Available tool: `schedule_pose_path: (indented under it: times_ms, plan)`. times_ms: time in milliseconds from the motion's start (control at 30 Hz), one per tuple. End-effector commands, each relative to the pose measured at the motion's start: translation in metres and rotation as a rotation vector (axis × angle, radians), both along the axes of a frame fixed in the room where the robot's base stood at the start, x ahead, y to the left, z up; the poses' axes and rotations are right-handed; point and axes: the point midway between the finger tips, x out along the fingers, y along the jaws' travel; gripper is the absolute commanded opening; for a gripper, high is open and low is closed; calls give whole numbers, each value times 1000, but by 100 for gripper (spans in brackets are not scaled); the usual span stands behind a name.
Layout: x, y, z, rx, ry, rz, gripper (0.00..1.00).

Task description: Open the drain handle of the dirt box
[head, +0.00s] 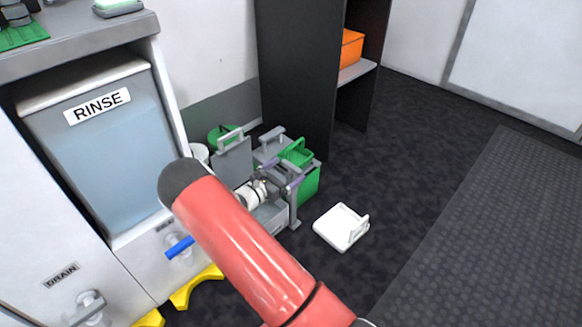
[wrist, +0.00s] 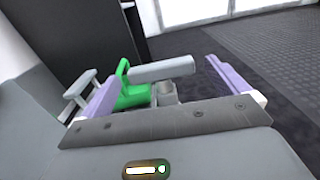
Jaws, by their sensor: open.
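My gripper (head: 282,176) is open, with its purple fingers spread apart. In the wrist view, a grey bar-shaped handle on a short post (wrist: 162,70) shows between and beyond my gripper (wrist: 161,69); I cannot tell whether it touches a finger. A grey and green box (head: 308,186) stands on the floor behind my gripper in the head view. It has a green handle (head: 297,152) on top. No label shows on it, so I cannot tell surely that it is the dirt box. My red arm and the gripper hide part of the grey unit there.
A cabinet marked RINSE (head: 95,140) stands at left, with a blue handle (head: 180,247) low on it. A DRAIN label (head: 62,275) sits above a grey handle (head: 88,306). A white lid-like piece (head: 338,228) lies on the floor. A dark shelf (head: 295,75) stands behind. The right floor is clear.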

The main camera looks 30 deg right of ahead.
Motion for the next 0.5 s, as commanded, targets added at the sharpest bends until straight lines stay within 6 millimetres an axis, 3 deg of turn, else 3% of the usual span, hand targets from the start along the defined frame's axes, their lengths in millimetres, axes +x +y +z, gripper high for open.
schedule_pose_path:
  times_ms: [200, 500]
  plan:
    - [9, -25, 0, 1, -1, -1, 99]
    - [11, -30, 0, 1, -1, 0, 99]
